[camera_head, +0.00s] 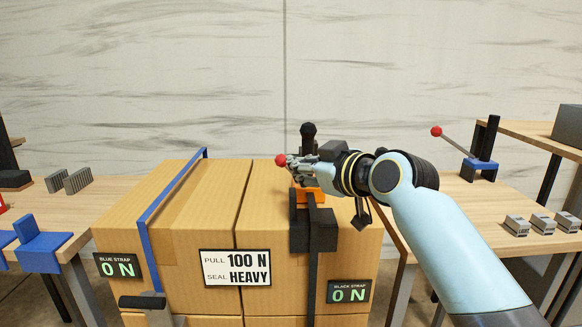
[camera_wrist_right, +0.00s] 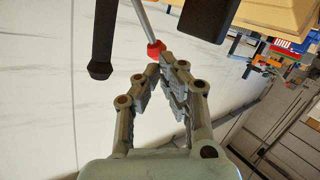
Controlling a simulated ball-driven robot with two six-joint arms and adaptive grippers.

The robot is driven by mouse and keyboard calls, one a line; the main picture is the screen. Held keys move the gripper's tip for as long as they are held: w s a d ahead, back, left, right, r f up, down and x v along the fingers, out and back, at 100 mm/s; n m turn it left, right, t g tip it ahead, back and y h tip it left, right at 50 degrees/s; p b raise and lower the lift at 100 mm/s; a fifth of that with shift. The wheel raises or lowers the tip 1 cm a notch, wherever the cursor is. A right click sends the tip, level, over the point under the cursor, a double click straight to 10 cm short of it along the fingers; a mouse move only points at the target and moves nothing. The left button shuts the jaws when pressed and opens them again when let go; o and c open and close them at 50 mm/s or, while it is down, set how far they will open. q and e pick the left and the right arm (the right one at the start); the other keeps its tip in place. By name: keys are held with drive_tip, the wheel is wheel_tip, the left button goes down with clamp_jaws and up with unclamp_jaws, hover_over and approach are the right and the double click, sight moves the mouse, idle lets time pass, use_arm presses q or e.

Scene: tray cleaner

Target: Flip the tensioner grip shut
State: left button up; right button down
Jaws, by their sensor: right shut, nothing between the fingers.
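An orange and black tensioner (camera_head: 312,228) sits on the black strap at the front top edge of the cartons. Its black grip (camera_head: 308,131) stands upright above the carton top; a dark grip (camera_wrist_right: 102,45) also shows in the right wrist view. A red-balled lever (camera_head: 281,160) is just left of my right gripper (camera_head: 290,161). In the right wrist view the red ball (camera_wrist_right: 156,50) is right by the fingertips (camera_wrist_right: 167,62), and I cannot tell if they touch. My right gripper is shut and empty. Its fingers partly hide the tensioner's top. My left gripper is not in view.
A blue strap (camera_head: 170,192) crosses the cartons (camera_head: 220,205) on the left, with a black handle (camera_head: 142,301) low in front. The label (camera_head: 235,267) reads "PULL 100 N, SEAL HEAVY". Side tables hold grey seals (camera_head: 541,223) and a blue fixture (camera_head: 480,164).

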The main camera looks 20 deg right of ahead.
sight(278, 166)
drive_tip(key=shift+x, duration=1.7)
drive_tip(key=shift+w+a+p, duration=0.35)
drive_tip(key=shift+w+p, duration=0.05)
drive_tip(key=shift+p, duration=0.1)
drive_tip(key=shift+a+f+n, duration=0.2)
drive_tip(key=shift+f+n, duration=0.05)
drive_tip(key=shift+n, duration=0.05)
drive_tip(key=shift+w+f, duration=0.1)
drive_tip(key=shift+f, duration=0.1)
